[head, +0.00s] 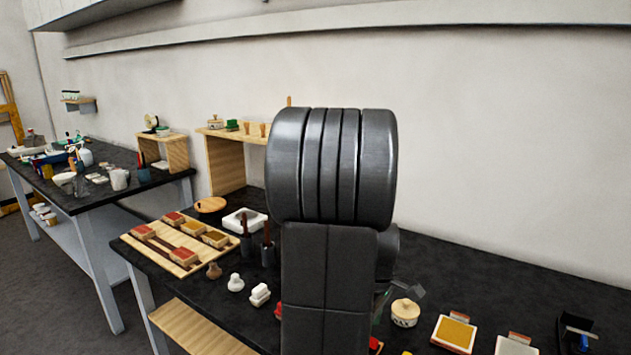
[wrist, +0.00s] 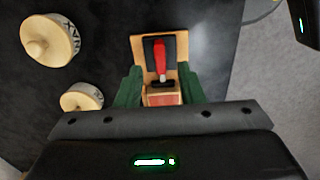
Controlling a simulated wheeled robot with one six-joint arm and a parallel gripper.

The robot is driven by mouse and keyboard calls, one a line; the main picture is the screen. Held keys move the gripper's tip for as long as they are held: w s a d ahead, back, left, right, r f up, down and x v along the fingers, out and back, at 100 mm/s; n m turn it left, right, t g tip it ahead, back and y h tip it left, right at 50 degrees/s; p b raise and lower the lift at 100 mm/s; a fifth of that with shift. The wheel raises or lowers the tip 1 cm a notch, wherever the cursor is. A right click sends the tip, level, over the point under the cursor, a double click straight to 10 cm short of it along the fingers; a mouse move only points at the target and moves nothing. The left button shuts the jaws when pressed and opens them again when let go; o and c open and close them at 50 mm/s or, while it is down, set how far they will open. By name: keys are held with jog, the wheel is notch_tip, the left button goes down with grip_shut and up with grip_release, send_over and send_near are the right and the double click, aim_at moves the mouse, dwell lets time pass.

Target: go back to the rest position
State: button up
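My gripper (wrist: 160,82) shows in the wrist view as two dark green fingers standing apart. Between and beyond them is a small wooden holder (wrist: 139,46) with a dark panel and a red-handled tool (wrist: 160,55). An orange-red block face shows low between the fingers. I see no clear grip on any of these; contact at the fingers' sides is hard to judge. In the head view my arm covers the middle of the bench and hides most of the gripper and what is under it.
A lidded wax jar (head: 405,313) stands right of my arm; it also shows in the wrist view (wrist: 48,40), near a smaller jar (wrist: 82,97). A gold-topped pad (head: 454,333) lies further right. A wooden board (head: 150,244) with blocks lies left.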

notch_tip(320, 180, down, 4)
jog(key=shift+r, duration=0.15)
jog(key=shift+r, duration=0.1)
